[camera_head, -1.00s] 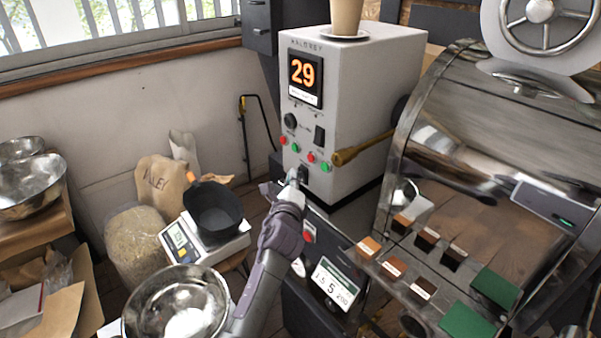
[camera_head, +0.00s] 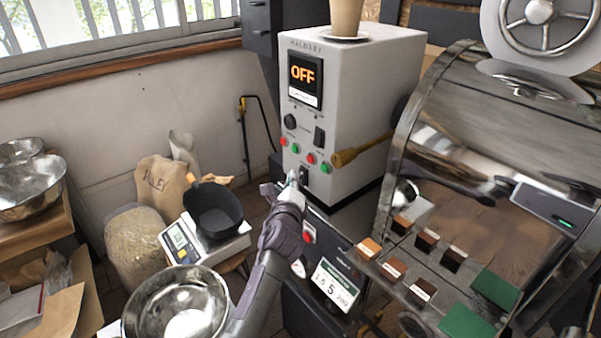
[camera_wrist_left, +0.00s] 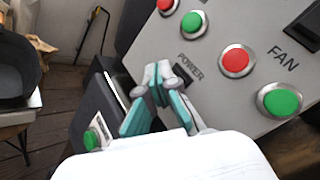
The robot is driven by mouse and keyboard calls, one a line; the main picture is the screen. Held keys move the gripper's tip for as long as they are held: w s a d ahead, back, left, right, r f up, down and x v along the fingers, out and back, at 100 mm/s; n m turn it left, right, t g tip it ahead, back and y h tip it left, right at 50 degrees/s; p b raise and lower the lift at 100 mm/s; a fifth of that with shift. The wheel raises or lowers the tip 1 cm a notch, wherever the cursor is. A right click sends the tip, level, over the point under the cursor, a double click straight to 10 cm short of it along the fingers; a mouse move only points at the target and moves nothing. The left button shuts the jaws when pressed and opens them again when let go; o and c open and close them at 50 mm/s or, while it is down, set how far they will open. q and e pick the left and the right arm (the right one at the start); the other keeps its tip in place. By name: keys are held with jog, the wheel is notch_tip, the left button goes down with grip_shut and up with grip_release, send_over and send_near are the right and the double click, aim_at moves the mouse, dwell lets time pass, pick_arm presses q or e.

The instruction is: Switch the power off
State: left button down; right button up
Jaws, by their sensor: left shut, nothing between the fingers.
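The white control box (camera_head: 350,95) stands at the middle of the head view. My right gripper is not in view.
Red and green buttons (camera_head: 311,158) sit just above the switch. A wooden-handled lever (camera_head: 345,157) sticks out at the right. A black pan on a scale (camera_head: 205,246) and a steel bowl (camera_head: 150,318) stand left of my arm. The metal roaster (camera_head: 480,170) fills the right.

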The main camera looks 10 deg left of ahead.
pick_arm(q)
jog(key=shift+s+a, duration=0.3)
jog(key=shift+s, duration=0.15)
jog(key=s+a+p, duration=0.2)
jog(key=s+a, duration=0.1)
jog(key=s, duration=0.1)
jog(key=shift+f+p, duration=0.35)
jog(key=shift+p, duration=0.05)
jog(key=shift+w, duration=0.1)
